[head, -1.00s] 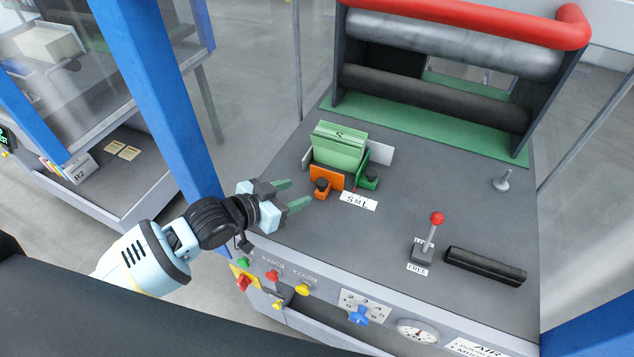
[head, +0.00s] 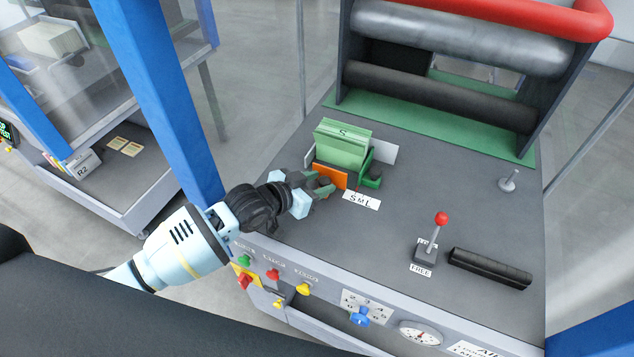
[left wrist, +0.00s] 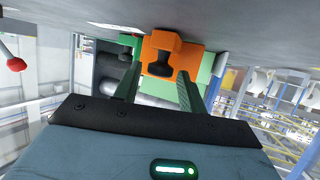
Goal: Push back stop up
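An orange stop (head: 330,175) with a dark knob stands in front of a stack of green sheets marked S (head: 342,148). A green stop (head: 370,181) with a dark knob is to its right. I cannot tell which part is the back stop. My left gripper (head: 325,184) is at the orange stop, hiding most of its knob. In the left wrist view, the orange stop (left wrist: 162,46) lies just ahead of the left gripper (left wrist: 157,80). Its fingers are apart, with the dark knob (left wrist: 155,73) between them and gaps showing. My right gripper is not in view.
An S M L label (head: 361,200) lies in front of the stops. A red-balled lever (head: 435,236) and a black bar (head: 490,268) are to the right. Rollers (head: 440,97) stand behind. Coloured knobs (head: 274,275) line the front panel. The middle of the grey top is clear.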

